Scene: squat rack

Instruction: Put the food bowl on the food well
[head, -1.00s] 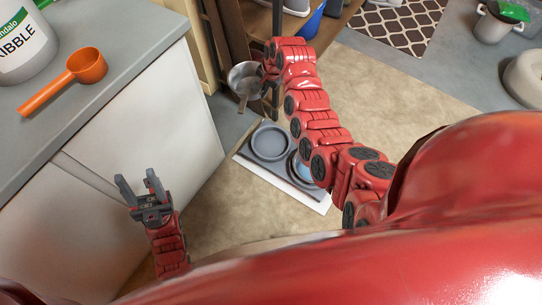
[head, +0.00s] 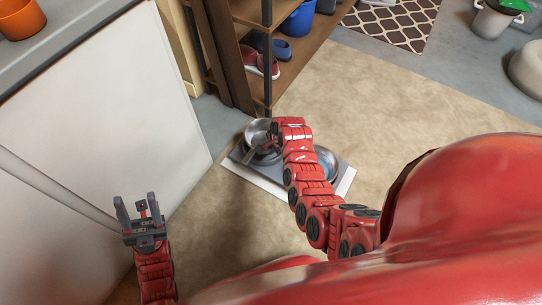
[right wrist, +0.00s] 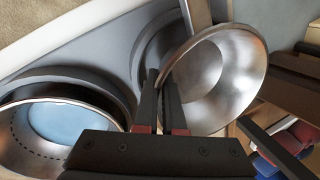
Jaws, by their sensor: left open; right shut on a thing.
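The silver metal food bowl (head: 256,130) is in my right gripper (head: 272,136), which is shut on its rim. In the right wrist view the food bowl (right wrist: 222,82) looks tilted, with the fingers (right wrist: 162,92) at its left edge. It is over or close to the empty food well (right wrist: 140,62) of the grey feeder tray (right wrist: 85,48); whether it touches is unclear. In the head view the bowl and arm partly cover that well (head: 264,158). My left gripper (head: 139,212) is open and empty, beside the white cabinet.
A second metal bowl with blue water (head: 327,163) sits in the tray's other well; it also shows in the right wrist view (right wrist: 62,138). A wooden shelf (head: 290,62) with shoes stands just behind the tray. The beige rug (head: 390,110) is clear to the right.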

